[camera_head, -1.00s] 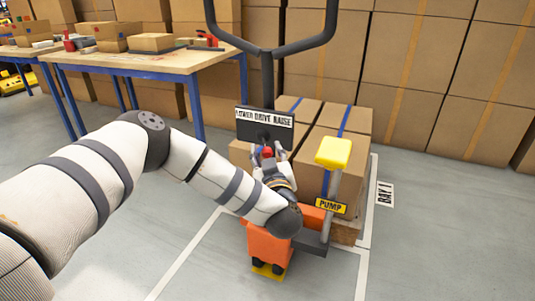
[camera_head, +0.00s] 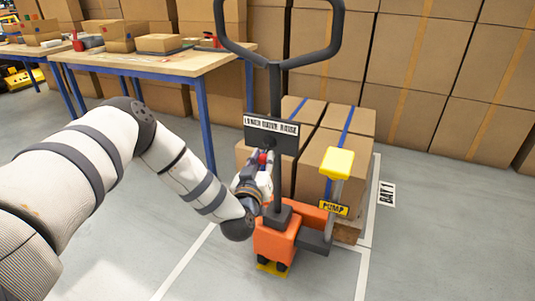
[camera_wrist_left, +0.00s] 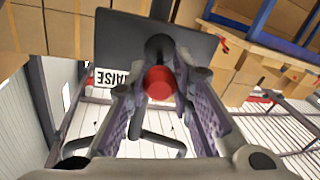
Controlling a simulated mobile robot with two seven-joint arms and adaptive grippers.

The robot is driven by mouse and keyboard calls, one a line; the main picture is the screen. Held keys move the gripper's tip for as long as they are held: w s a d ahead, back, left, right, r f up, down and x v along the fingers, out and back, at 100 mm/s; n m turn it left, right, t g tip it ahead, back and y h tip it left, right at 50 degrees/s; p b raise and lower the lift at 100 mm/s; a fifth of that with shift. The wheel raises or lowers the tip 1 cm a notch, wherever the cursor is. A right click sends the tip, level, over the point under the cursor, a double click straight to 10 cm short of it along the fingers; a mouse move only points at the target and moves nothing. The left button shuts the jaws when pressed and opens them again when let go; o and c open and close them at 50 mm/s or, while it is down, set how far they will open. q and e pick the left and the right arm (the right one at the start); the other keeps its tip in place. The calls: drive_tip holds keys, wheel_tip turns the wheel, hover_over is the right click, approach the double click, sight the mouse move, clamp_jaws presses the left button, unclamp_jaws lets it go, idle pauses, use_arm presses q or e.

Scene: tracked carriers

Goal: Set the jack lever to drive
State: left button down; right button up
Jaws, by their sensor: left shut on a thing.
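The pallet jack (camera_head: 275,238) has an orange body and a tall dark handle. A dark plate (camera_head: 285,143) on the handle carries a label reading LOWER DRIVE RAISE. The jack lever ends in a red knob (camera_head: 262,158), just below the plate and slightly left of the label's middle; its exact setting I cannot tell. My left gripper (camera_head: 262,166) is shut on the lever at its red knob. In the left wrist view the knob (camera_wrist_left: 160,83) sits between the two fingers (camera_wrist_left: 157,95), in front of the plate. My right gripper is not in view.
A yellow pump pedal (camera_head: 337,163) with a PUMP sign stands right of the handle. Cartons (camera_head: 330,150) sit on the pallet behind. A workbench (camera_head: 165,62) with cartons is at the left. Grey floor (camera_head: 440,240) is clear to the right.

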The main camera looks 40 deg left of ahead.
use_arm(q)
drive_tip(key=shift+s+a+r+m+h, duration=0.15)
drive_tip(key=shift+a+m+h, duration=0.25)
drive_tip(key=shift+h, duration=0.2)
drive_tip(key=shift+s+a+p, duration=0.1)
drive_tip(key=shift+a+p, duration=0.25)
drive_tip(key=shift+p, duration=0.05)
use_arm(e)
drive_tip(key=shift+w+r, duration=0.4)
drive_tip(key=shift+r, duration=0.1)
use_arm(q)
drive_tip(key=shift+s+a, duration=0.1)
drive_tip(key=shift+a, duration=0.2)
drive_tip(key=c, duration=1.4)
unclamp_jaws()
drive_tip(key=shift+d, duration=0.1)
drive_tip(key=v, duration=1.2)
drive_tip(key=shift+f, duration=0.35)
